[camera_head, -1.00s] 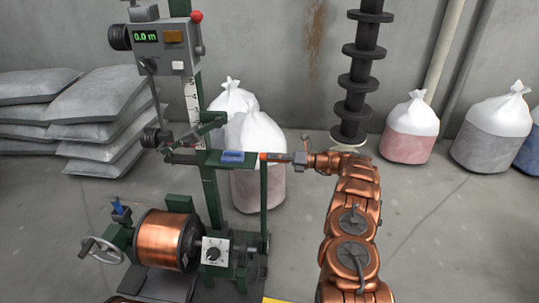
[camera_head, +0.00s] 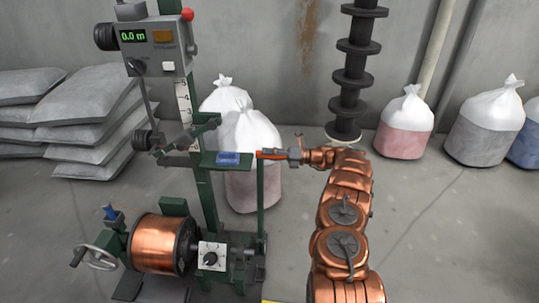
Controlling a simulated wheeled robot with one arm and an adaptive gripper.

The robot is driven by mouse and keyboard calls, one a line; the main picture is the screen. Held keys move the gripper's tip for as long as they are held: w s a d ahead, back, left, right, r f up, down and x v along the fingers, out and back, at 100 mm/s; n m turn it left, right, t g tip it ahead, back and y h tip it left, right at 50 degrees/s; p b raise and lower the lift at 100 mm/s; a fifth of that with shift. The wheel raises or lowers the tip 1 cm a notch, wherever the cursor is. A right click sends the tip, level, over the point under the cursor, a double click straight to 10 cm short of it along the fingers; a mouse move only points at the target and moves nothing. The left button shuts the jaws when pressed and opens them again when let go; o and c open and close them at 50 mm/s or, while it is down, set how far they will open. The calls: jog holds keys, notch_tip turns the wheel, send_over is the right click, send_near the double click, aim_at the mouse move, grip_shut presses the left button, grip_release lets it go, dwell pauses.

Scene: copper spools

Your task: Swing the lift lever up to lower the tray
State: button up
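An orange-red bar (camera_head: 271,154), which looks like the lever's grip, lies nearly level at the top of a thin green upright (camera_head: 261,205) on the right side of the winding machine. My gripper (camera_head: 290,154) is at the bar's right end, reaching in from the right. The fingers are too small to show whether they are closed on it or only beside it. A dark flat plate, perhaps the tray (camera_head: 163,290), shows low at the front, below the copper spool (camera_head: 158,245). The picture edge cuts it off.
A control box (camera_head: 150,45) reading 0.0 m tops the machine's green post. A blue block (camera_head: 228,158) sits on a green shelf left of the bar. White-topped sacks (camera_head: 250,140) stand behind. A dark disc column (camera_head: 352,70) stands behind my arm.

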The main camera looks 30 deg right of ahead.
jog(key=shift+s+d, duration=0.15)
jog(key=shift+d, duration=0.05)
jog(key=v, duration=1.2)
jog(key=shift+f, duration=0.1)
jog(key=shift+s, duration=0.15)
